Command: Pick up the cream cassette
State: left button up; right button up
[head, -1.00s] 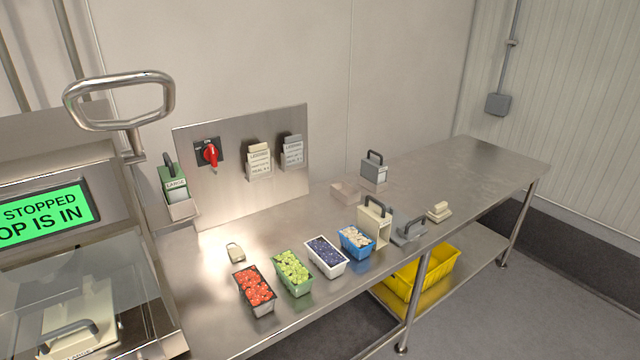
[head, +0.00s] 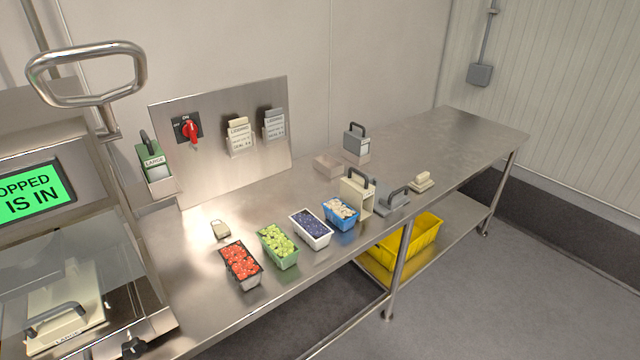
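A cream cassette (head: 355,196) with a dark handle on top stands upright on the steel table, just right of the blue punnet. Another cream, cassette-like piece (head: 70,300) with a grey handle and a label reading LARGE lies under the clear cover of the machine at the lower left. Neither of my grippers is in view.
Punnets of red (head: 241,263), green (head: 278,246), dark blue (head: 311,229) and pale (head: 342,214) contents line the table's front. A flat grey cassette (head: 390,203) lies right of the cream cassette. A grey cassette (head: 356,140) stands behind. The table's far right is clear.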

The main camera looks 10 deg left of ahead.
aim_at(357, 193)
jog(key=u, duration=0.7)
jog(key=i+l+u, duration=0.15)
jog(key=l+u, duration=0.3)
jog(key=i+l+u, duration=0.1)
jog(key=l+u, duration=0.15)
jog(key=u, duration=0.15)
jog(key=l+u, duration=0.35)
jog(key=l, duration=0.45)
